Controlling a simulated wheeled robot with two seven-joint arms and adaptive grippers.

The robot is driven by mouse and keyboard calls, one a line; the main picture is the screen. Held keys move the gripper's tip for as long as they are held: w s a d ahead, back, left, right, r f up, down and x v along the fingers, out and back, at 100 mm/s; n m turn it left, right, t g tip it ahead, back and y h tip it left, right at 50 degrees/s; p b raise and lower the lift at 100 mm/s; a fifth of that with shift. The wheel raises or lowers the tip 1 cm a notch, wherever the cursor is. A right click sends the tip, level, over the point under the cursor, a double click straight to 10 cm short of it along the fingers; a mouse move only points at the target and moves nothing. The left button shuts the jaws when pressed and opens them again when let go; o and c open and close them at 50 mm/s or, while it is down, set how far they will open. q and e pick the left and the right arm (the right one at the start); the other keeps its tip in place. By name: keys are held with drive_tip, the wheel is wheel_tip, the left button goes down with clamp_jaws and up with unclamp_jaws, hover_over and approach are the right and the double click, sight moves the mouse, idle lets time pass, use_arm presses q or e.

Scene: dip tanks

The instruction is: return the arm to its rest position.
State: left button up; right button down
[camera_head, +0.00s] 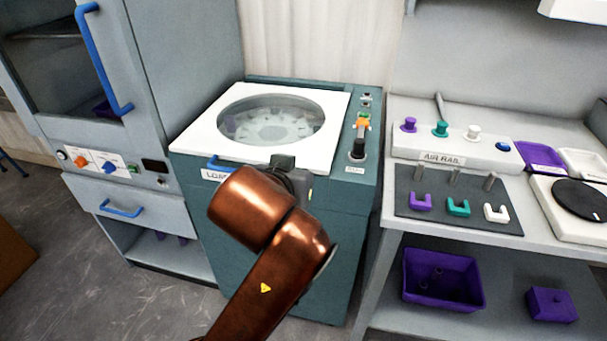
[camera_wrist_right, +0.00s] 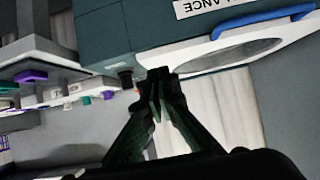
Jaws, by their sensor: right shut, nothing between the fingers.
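My right arm (camera_head: 265,275) is copper-coloured and reaches up from the bottom middle of the head view. It is in front of the teal cabinet machine (camera_head: 230,240). My right gripper (camera_wrist_right: 158,78) is shut and empty in the right wrist view, with its fingertips together. In the head view the arm largely hides it; only a dark part of the hand shows near the machine's front edge. I cannot tell whether it touches the machine. My left gripper is in neither view.
The machine has a white lid (camera_head: 190,135) with a round window and a blue handle (camera_head: 222,163). A grey cabinet (camera_head: 185,60) stands left. A bench on the right carries the air rail (camera_head: 470,150) and small coloured clips (camera_head: 458,207). A purple bin (camera_head: 443,280) sits below.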

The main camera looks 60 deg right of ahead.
drive_tip(key=shift+s+a+f, duration=0.1)
drive_tip(key=shift+a+f, duration=0.1)
drive_tip(key=shift+a, duration=0.1)
